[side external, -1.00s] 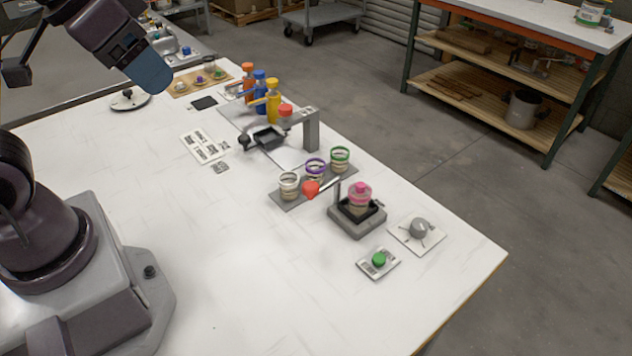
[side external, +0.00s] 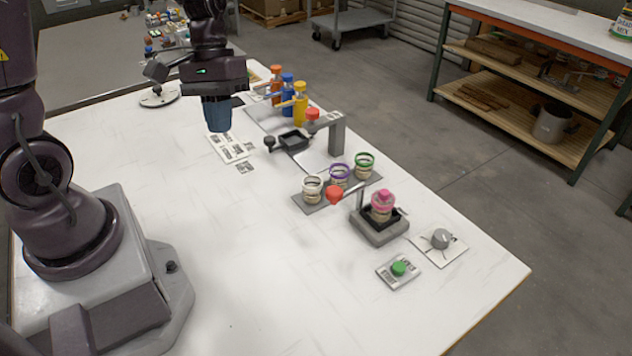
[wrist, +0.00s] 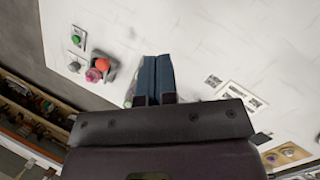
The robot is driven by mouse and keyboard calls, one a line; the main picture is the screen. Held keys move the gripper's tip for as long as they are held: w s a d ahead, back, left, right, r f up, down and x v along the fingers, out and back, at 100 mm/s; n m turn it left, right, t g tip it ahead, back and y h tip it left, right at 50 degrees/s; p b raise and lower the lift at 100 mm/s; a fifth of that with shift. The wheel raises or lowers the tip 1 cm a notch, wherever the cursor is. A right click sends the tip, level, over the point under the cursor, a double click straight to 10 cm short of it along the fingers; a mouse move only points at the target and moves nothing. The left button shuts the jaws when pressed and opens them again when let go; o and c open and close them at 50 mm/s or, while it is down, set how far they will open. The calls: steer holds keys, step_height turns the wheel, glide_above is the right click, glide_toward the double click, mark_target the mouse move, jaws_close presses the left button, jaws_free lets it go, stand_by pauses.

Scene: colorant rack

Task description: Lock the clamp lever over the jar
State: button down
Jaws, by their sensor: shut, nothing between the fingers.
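The jar with a pink lid (side external: 382,201) sits upright in the dark recess of a grey clamp base (side external: 378,232). The clamp lever (side external: 335,194) ends in a red knob and sticks out from its post to the left, beside the jar and not over it. In the wrist view the red knob (wrist: 103,64) and pink lid (wrist: 93,76) show left of my fingers. My gripper (side external: 219,128) points down with its blue fingers together and empty. It is above the table, well left of the clamp and apart from it. The fingers also show in the wrist view (wrist: 155,62).
Three jars with white, purple and green rings (side external: 339,172) stand on a strip behind the lever. A grey press stand (side external: 337,135) and coloured bottles (side external: 287,92) are farther back. A green button (side external: 399,268) and grey dial (side external: 440,238) lie right of the clamp. The front table is clear.

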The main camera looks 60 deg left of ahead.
mark_target(327, 189)
steer(key=w+a+f+n+t+h, duration=0.1)
steer(key=f+n+h, duration=0.2)
steer(key=f, duration=0.2)
steer(key=w+a+f+n+t+h, duration=0.1)
steer(key=w+f+n+h, duration=0.1)
steer(key=f+n+h, duration=0.2)
steer(key=w+a+f+n+t+h, duration=0.1)
steer(key=f+n+h, duration=0.3)
steer(key=f, duration=0.2)
steer(key=shift+w+a+f, duration=0.2)
steer(key=shift+w+f, duration=0.05)
steer(key=shift+w, duration=0.1)
steer(key=n+t, duration=0.1)
steer(key=w+h, duration=0.1)
steer(key=w+f+n+t, duration=0.1)
steer(key=shift+w+a+n+t+h, duration=0.1)
steer(key=shift+a+n+t+h, duration=0.2)
steer(key=shift+a, duration=0.1)
steer(key=shift+w+a+r+n+t+h, duration=0.15)
steer(key=shift+w+a+r+t+h, duration=0.15)
steer(key=shift+w+r, duration=0.3)
steer(key=shift+w+a+r+n+t+h, duration=0.2)
steer(key=shift+w+r+t, duration=0.15)
steer(key=shift+r, duration=0.3)
steer(key=shift+w+d, duration=0.1)
steer(key=shift+d, duration=0.05)
steer(key=x, duration=1.3)
steer(key=shift+d, duration=0.4)
steer(key=shift+d+t, duration=0.1)
steer(key=shift+t, duration=0.15)
